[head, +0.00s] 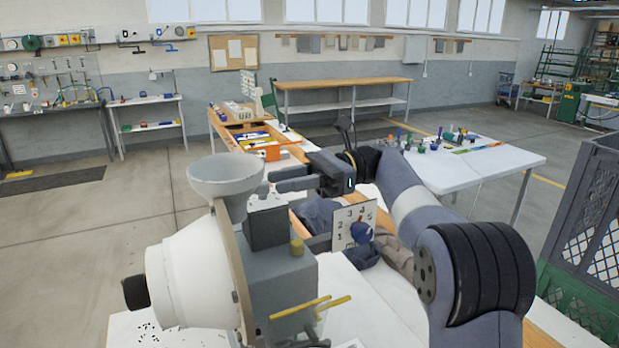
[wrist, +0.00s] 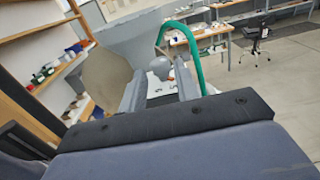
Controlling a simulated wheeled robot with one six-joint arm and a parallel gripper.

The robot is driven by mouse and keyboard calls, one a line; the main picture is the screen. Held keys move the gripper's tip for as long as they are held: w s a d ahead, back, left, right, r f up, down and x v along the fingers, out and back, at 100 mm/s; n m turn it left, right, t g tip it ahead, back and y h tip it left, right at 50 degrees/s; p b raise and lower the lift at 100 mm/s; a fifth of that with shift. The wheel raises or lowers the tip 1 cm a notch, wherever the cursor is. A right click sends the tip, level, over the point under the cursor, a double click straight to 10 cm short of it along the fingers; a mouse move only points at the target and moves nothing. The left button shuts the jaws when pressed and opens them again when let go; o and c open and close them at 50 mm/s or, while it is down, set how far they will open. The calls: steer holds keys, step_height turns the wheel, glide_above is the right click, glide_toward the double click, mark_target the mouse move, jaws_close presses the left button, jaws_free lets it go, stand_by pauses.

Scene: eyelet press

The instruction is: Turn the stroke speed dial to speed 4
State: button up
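The eyelet press (head: 280,262) stands in the front of the head view, with a pale funnel and a big white drum. A white dial plate (head: 341,216) with printed numbers is at its right side. The blue stroke speed dial (head: 361,233) sits low on this plate; I cannot tell which number it points at. My gripper (head: 277,179) is above and left of the plate, apart from the dial, beside the press's upper part. Its two fingers are apart and look empty. In the wrist view the gripper (wrist: 160,85) also shows parted fingers, with small dark marks between them.
A green hoop (wrist: 193,55) and a beige disc (wrist: 106,76) are close to the fingers in the wrist view. Yellow rods (head: 310,308) stick out low on the press. Grey cloth (head: 362,254) lies behind the plate. A white table (head: 500,158) stands further back.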

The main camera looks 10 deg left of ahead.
steer(key=b+v, duration=0.6)
steer(key=b, duration=0.5)
stand_by(0.5)
